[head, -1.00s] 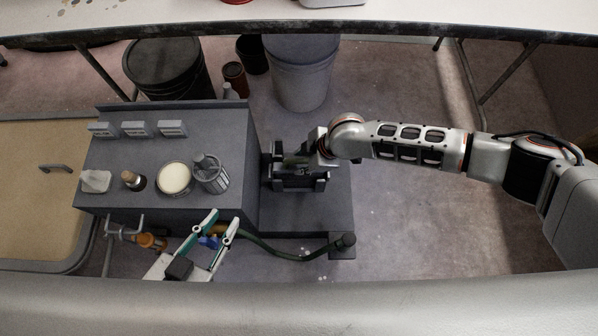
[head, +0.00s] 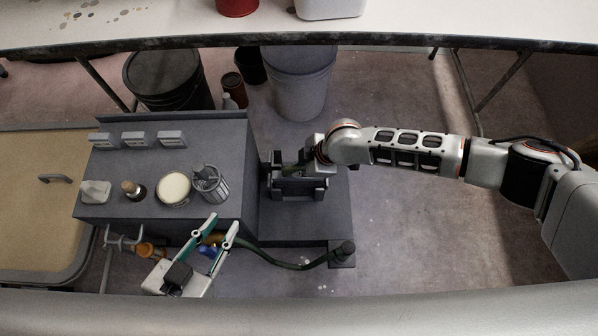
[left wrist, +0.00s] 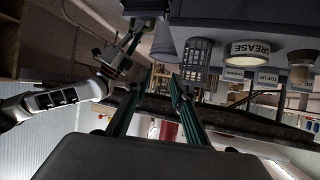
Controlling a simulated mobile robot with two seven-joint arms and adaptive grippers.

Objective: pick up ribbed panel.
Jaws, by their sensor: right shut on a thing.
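My right gripper (head: 297,172) is at the dark slotted holder (head: 302,190) on the low grey platform. It is shut on a small dark greenish piece, mostly hidden by the hand and holder. I cannot tell whether this piece is the ribbed panel, and no ribbed panel shows clearly elsewhere. My left gripper (head: 223,227) is open and empty in front of the grey cabinet. In the left wrist view its two green-lined fingers (left wrist: 155,95) stand apart with nothing between them.
The grey cabinet top (head: 150,160) carries a mesh cup (head: 209,185), a grease tin (head: 174,188), a small bottle (head: 133,190) and several grey blocks. A dark green hose (head: 285,263) runs below the platform. Buckets (head: 298,85) stand behind. Floor is open at right.

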